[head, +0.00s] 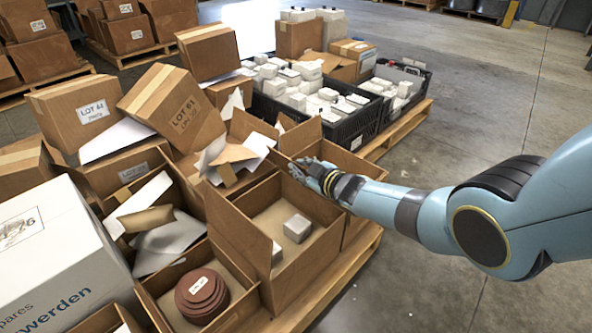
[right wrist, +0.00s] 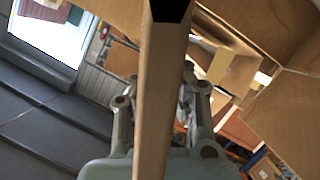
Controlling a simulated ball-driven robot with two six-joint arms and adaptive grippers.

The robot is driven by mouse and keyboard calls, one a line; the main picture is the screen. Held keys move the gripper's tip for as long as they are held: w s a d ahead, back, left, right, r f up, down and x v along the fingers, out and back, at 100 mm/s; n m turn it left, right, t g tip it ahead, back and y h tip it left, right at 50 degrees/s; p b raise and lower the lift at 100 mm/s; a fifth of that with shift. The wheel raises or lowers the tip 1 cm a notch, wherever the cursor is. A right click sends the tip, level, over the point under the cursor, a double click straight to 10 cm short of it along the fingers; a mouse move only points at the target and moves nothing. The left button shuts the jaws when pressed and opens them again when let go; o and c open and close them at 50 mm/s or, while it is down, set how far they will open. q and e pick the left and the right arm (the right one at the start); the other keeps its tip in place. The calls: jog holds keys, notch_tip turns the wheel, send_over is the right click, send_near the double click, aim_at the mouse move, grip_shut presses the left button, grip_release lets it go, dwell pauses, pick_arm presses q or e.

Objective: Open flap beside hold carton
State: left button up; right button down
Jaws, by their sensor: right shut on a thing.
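My right gripper (head: 318,176) is at the far right part of an open brown carton (head: 300,262), among its flaps. In the right wrist view, my right gripper (right wrist: 157,97) is shut on a cardboard flap (right wrist: 155,120), seen edge-on between the two fingers. The carton has a small white box (head: 298,228) on its floor and part of another by its left wall. A raised flap (head: 238,225) stands at its left side. Another flap (head: 348,160) shows behind my gripper. Which flap my fingers hold is hard to tell in the head view. My left gripper is not in view.
An open carton with reddish-brown discs (head: 202,292) stands at the front left. Black crates (head: 355,128) with white boxes stand behind. Stacked cartons (head: 172,105) and a white box (head: 55,262) crowd the left. The floor (head: 470,90) at right is clear.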

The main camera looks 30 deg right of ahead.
jog(key=shift+w+d+r, duration=0.5)
jog(key=shift+d+r, duration=0.1)
jog(key=shift+d, duration=0.2)
jog(key=shift+w+d+r, duration=0.1)
jog(key=shift+w+d, duration=0.05)
jog(key=shift+d, duration=0.45)
jog(key=c, duration=1.5)
grip_release()
jog(key=shift+f, duration=0.2)
